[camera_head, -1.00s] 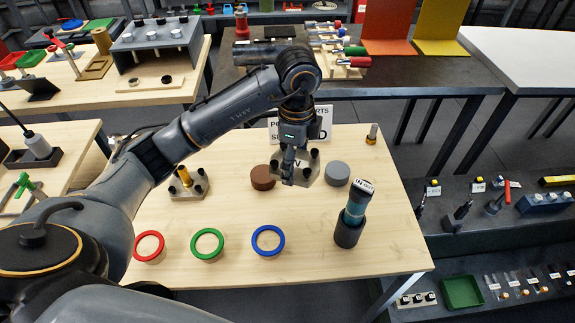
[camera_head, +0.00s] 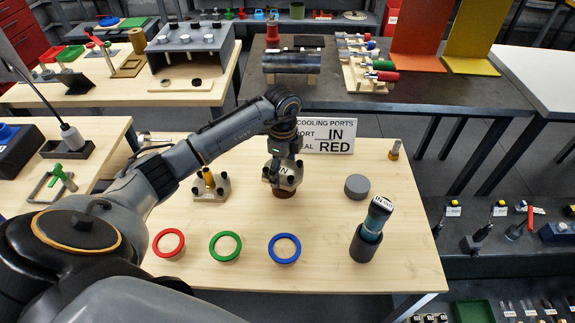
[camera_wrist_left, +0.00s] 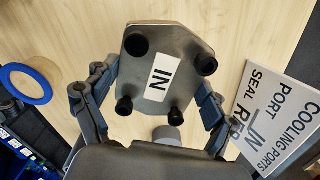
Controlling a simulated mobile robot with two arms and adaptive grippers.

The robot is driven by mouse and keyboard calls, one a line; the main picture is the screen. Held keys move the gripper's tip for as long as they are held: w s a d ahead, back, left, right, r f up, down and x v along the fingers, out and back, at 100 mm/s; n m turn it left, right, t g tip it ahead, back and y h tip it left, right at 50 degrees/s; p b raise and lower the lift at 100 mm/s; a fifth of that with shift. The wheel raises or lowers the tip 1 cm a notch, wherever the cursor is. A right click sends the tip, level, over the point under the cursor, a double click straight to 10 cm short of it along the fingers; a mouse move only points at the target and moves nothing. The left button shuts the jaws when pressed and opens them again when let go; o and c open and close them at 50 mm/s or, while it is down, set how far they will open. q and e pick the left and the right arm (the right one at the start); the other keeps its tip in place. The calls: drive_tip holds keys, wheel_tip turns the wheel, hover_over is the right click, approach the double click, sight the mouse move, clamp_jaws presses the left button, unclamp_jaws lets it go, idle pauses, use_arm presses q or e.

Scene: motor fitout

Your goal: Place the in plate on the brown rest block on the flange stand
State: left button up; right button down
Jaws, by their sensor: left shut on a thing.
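The IN plate (camera_head: 291,172) is a grey, roughly hexagonal plate with black knobs and a white "IN" label. It fills the middle of the left wrist view (camera_wrist_left: 165,70). My left gripper (camera_head: 271,178) is shut on it, with one finger on each side in the left wrist view (camera_wrist_left: 152,104). The brown rest block (camera_head: 284,194) shows directly below the plate on the light wooden table top, mostly covered by it. I cannot tell whether plate and block touch. My right gripper is not in view.
A grey round block (camera_head: 357,186) stands to the right, and a dark cup (camera_head: 364,245) holds a blue cylinder. Red, green and blue rings (camera_head: 284,248) lie in front. A plate with a yellow post (camera_head: 210,183) is at left. A sign (camera_head: 327,134) stands behind.

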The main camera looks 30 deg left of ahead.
sight(284, 172)
use_arm(q)
drive_tip(key=shift+d+f+p, duration=0.1)
drive_tip(key=shift+f+p, duration=0.2)
drive_tip(key=shift+f, duration=0.85)
drive_tip(key=o, duration=1.4)
drive_tip(key=shift+s+f, duration=0.1)
drive_tip(key=shift+r, duration=0.4)
wheel_tip(284, 172, up, 10)
drive_tip(key=shift+r+b, duration=0.2)
drive_tip(key=shift+b, duration=1)
drive_tip(key=shift+r, duration=0.45)
